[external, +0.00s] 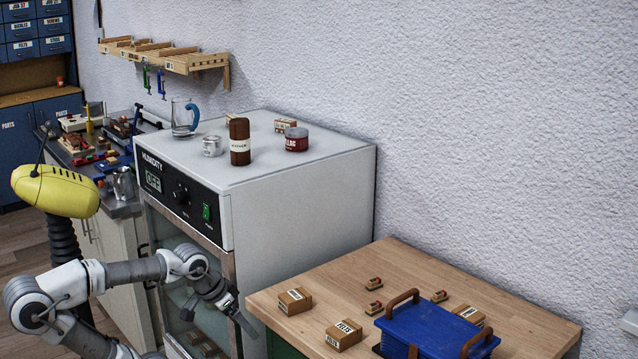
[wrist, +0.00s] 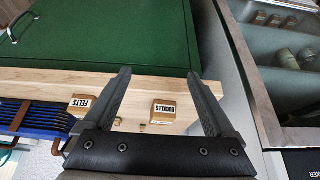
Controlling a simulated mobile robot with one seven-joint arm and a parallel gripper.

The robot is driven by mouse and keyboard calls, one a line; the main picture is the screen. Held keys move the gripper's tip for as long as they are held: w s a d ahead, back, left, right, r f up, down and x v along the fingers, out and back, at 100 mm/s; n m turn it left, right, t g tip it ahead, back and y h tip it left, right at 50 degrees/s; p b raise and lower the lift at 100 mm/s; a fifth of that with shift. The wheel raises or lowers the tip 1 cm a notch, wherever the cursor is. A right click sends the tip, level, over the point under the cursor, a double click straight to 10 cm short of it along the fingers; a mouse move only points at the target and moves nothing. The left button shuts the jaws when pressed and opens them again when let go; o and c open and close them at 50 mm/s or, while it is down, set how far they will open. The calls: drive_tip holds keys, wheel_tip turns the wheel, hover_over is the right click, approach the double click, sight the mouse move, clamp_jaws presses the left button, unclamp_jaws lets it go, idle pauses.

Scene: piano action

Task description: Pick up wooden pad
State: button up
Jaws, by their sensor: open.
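My gripper (external: 238,314) is in front of the humidity cabinet, left of the wooden table's near corner. In the wrist view its two fingers (wrist: 157,82) are spread, with nothing held between them. Small wooden blocks with reddish tops lie on the table: one at the back (external: 374,283), one nearer (external: 374,308) and one to the right (external: 439,296). I cannot tell which thing, if any of these, is the wooden pad. Tiny wooden pieces (wrist: 142,127) show beyond the gripper in the wrist view, partly hidden by its body.
The wooden table (external: 430,262) carries labelled boxes, including a felts box (external: 344,335) and a buckles box (wrist: 164,111), and a blue toolbox (external: 437,330). The humidity cabinet (external: 300,190) stands close beside my arm, with jars and a glass mug (external: 184,117) on top.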

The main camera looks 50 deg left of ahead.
drive_tip(key=w+d+r+m+g+h+p, duration=0.2)
drive_tip(key=w+r+m+p, duration=0.55)
drive_tip(key=w+p, duration=0.4)
drive_tip(key=w+d+r+m+g+h+p, duration=0.1)
drive_tip(key=w+d+r+m+g+p, duration=0.15)
drive_tip(key=w+r+m+p, duration=0.85)
drive_tip(key=g+h+p, duration=0.1)
drive_tip(key=p, duration=0.1)
hover_over(375, 303)
drive_tip(key=a, duration=0.3)
wheel_tip(375, 303, down, 15)
drive_tip(key=shift+w+f, duration=0.1)
drive_tip(key=x, duration=0.2)
drive_tip(key=d+x, duration=0.1)
drive_tip(key=x, duration=0.2)
drive_tip(key=shift+s, duration=0.2)
drive_tip(key=shift+r, duration=0.25)
drive_tip(key=shift+h, duration=0.3)
drive_tip(key=c, duration=1.4)
